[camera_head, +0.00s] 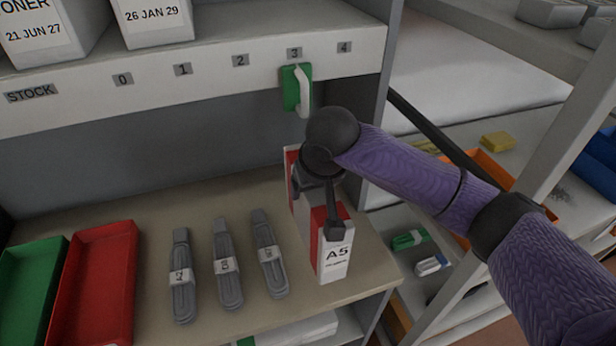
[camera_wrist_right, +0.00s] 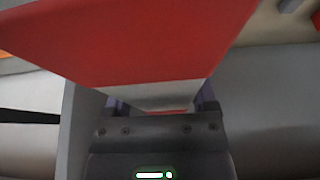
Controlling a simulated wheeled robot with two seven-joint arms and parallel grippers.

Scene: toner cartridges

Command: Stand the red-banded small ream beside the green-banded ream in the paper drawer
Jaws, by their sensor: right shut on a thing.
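The red-banded small ream (camera_head: 334,258), white with red parts and an "A5" label, is upright at the right end of the wooden shelf. My right gripper (camera_head: 328,205) is shut on it from above and covers its middle. I cannot tell whether its base touches the shelf. In the right wrist view the ream's red and white surface (camera_wrist_right: 140,45) fills the top, between my fingers (camera_wrist_right: 160,105). A white block with a green patch (camera_head: 295,331) shows below the shelf's front edge; I cannot tell if it is the green-banded ream in the drawer. My left gripper is out of view.
Three grey bundles (camera_head: 225,265) lie left of the ream, with a red tray (camera_head: 100,275) and a green tray (camera_head: 30,275) further left. A green block with a white handle (camera_head: 297,90) hangs above. A post and another shelf unit (camera_head: 560,150) stand at right.

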